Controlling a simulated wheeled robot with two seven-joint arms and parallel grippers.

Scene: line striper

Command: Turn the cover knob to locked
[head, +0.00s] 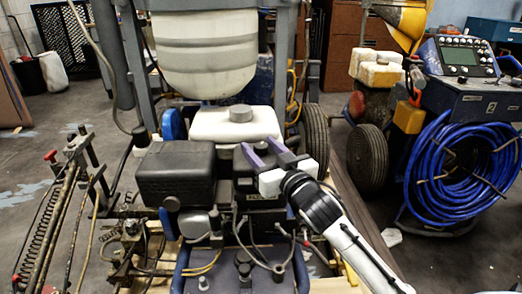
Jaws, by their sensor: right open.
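The line striper stands in front of me, with a black engine cover (176,170) at its left middle. A grey round cap (240,113) sits on top of a white tank (236,125). My right gripper (262,152) has a white body and two purple fingers. Its fingers are spread and empty, over the engine area just right of the black cover and in front of the white tank. The parts beneath the gripper are partly hidden. My left gripper is not in view.
A large white hopper (203,55) hangs above the tank. A spring and rod frame (66,215) stands at left. Black tyres (315,130) flank the right side. A blue hose coil (462,170) hangs on a cart with a control panel (460,56). Bare floor shows between.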

